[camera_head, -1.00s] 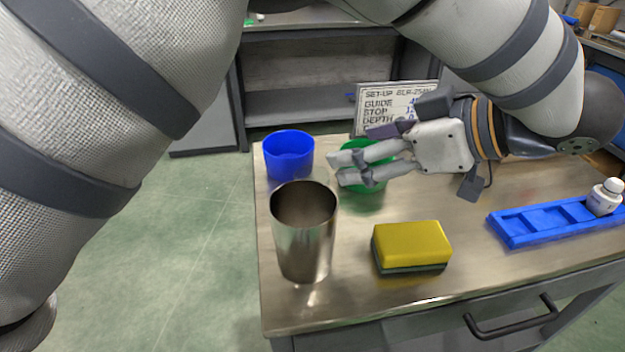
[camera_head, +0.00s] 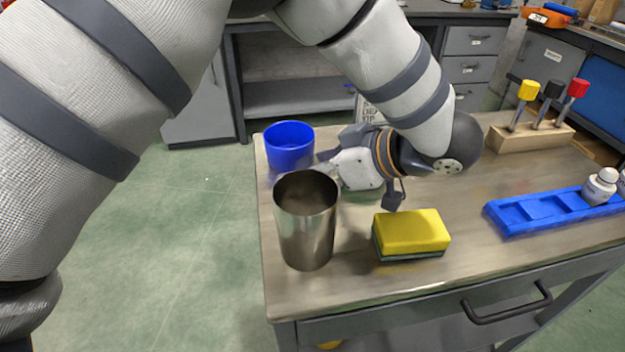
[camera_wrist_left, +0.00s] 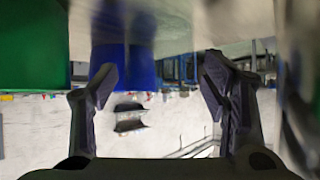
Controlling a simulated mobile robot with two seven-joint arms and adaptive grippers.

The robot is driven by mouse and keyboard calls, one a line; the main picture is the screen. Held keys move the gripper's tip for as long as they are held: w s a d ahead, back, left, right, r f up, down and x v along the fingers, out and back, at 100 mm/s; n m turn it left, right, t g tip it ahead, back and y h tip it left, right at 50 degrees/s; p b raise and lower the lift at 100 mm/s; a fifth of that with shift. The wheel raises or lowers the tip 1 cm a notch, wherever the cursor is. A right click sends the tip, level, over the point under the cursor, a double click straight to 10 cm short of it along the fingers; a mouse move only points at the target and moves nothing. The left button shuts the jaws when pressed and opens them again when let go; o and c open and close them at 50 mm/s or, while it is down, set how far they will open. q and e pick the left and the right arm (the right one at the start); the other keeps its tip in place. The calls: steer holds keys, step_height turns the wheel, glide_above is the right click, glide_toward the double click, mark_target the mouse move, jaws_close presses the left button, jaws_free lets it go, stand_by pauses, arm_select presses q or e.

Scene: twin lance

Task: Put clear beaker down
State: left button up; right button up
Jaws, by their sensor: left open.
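No clear beaker can be made out for certain in either view. My left gripper (camera_head: 325,167) is open and points left, low over the far part of the table, behind a metal cup (camera_head: 306,222) that hides its fingertips. In the left wrist view its two fingers (camera_wrist_left: 158,75) stand apart with nothing solid seen gripped between them. A blue cup (camera_head: 289,150) stands just beyond the fingers and shows between them in the wrist view (camera_wrist_left: 142,68). My right gripper is not in view.
A green cup (camera_wrist_left: 32,45) is beside the fingers, mostly hidden in the head view. A yellow sponge (camera_head: 411,232) lies right of the metal cup. Further right are a blue tray (camera_head: 540,213) with white bottles and a wooden block (camera_head: 515,140) with colored-handled tools. The table's front right is clear.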

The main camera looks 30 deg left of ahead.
arm_select(q)
steer(key=c, duration=1.3)
steer(key=shift+o, duration=0.2)
steer(key=shift+r, duration=0.1)
